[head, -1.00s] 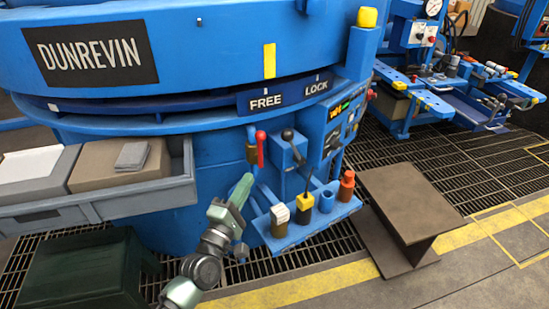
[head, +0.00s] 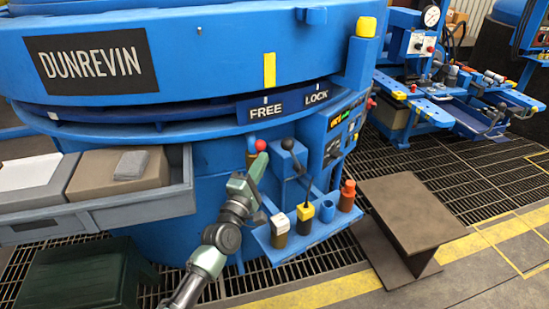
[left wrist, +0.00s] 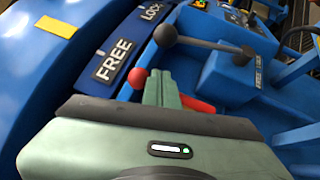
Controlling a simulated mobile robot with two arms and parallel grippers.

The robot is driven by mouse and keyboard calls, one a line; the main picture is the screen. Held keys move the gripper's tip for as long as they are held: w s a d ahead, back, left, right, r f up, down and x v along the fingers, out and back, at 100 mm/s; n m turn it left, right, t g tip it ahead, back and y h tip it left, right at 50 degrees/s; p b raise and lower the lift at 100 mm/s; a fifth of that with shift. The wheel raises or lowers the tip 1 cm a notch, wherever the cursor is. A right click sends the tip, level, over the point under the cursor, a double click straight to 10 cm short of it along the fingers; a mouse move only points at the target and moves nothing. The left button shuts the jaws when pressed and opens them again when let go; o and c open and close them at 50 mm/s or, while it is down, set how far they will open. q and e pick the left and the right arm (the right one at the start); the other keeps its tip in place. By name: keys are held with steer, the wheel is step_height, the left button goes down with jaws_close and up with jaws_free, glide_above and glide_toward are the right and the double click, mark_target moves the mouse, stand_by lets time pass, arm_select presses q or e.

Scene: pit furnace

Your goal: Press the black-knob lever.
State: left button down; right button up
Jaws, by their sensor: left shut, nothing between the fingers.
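The black-knob lever (head: 288,144) stands on a blue box on the front of the blue machine, below the FREE and LOCK labels. In the left wrist view its black ball (left wrist: 165,35) and grey rod are beyond my fingers, toward the top. My left gripper (head: 261,160) is shut and empty, its fingertips left of and slightly below the black knob in the head view. A gap shows between fingers and knob in the wrist view. The fingers partly hide a red-knob lever (head: 260,145); I cannot tell whether they touch it. My right gripper is out of view.
A blue shelf (head: 268,243) with several coloured holders sits below the levers. A grey tray (head: 100,211) with boxes is at left, above a dark green bin (head: 85,275). A brown metal stand (head: 410,205) is at right on the grating.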

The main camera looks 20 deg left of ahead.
arm_select(q)
steer(key=shift+w+d+r, duration=0.3)
steer(key=shift+w+d, duration=0.35)
steer(key=shift+d, duration=0.1)
steer(key=shift+w+d+r, duration=0.25)
steer(key=shift+w+d, duration=0.35)
steer(key=shift+d, duration=0.15)
steer(key=shift+r+p, duration=0.1)
steer(key=shift+p, duration=0.2)
